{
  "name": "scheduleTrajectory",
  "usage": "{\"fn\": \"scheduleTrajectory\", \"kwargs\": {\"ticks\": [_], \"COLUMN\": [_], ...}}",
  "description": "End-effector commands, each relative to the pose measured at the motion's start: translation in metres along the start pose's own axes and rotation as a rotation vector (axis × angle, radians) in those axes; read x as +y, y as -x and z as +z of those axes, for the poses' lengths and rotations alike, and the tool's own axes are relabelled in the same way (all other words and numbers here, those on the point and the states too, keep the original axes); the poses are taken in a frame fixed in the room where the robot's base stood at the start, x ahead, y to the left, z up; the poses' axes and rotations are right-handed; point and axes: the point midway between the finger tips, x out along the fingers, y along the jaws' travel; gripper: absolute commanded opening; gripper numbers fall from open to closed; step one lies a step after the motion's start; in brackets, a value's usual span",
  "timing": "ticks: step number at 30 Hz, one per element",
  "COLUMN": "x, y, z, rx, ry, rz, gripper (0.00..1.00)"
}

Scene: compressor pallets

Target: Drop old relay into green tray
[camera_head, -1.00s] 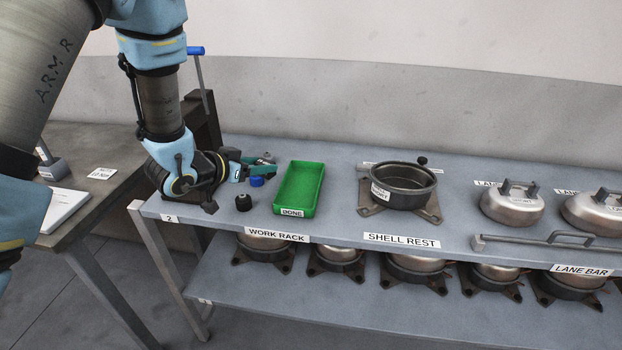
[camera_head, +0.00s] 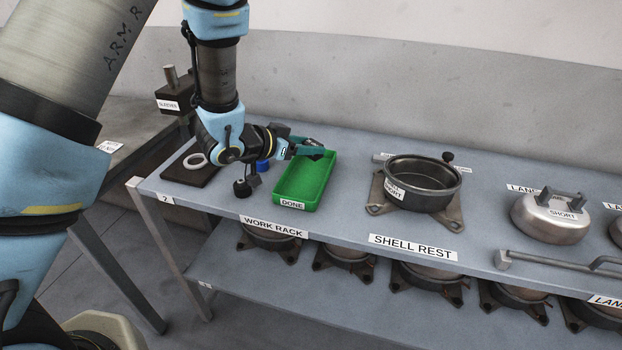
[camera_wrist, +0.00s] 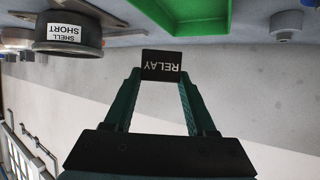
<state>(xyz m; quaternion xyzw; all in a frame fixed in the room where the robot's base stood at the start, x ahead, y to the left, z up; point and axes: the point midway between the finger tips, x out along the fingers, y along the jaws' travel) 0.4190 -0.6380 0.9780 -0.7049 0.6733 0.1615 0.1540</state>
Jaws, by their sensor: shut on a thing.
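The old relay (camera_wrist: 161,65) is a small black block with a RELAY label. It sits between the two teal fingertips of my gripper (camera_wrist: 160,80) in the wrist view. In the head view my gripper (camera_head: 308,147) is shut on the dark relay (camera_head: 314,155), at the far end of the green tray (camera_head: 304,183). The relay appears over the tray's back part; its exact height above it is hard to tell. The tray has a DONE label on its front and its visible floor is empty. A part of the tray also shows in the wrist view (camera_wrist: 206,5).
A small black knob-like part (camera_head: 241,188) and a blue cap (camera_head: 262,166) stand left of the tray. A dark open shell (camera_head: 422,186) rests on a bracket to the right. The grey shelf (camera_head: 345,215) has bare room between tray and shell.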

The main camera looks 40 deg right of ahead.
Motion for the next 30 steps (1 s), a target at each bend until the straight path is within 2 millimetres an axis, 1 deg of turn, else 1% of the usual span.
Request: {"fn": "scheduleTrajectory", "kwargs": {"ticks": [1,3,12,13,21,22,30], "x": [0.0000,-0.0003,-0.0005,-0.0005,-0.0004,-0.0004,-0.0006], "y": [-0.0038,-0.0052,-0.0052,-0.0052,-0.0052,-0.0052,-0.0036], "z": [0.0075,0.0107,0.0108,0.0108,0.0108,0.0108,0.0112], "rx": [0.000,0.000,0.001,0.001,0.001,0.001,0.001], "ry": [0.000,-0.001,0.000,0.000,0.000,0.000,0.000], "rz": [0.000,-0.001,-0.001,-0.001,-0.001,-0.001,-0.002], "gripper": [0.01,0.01,0.01,0.60,0.90,0.91,0.91]}}
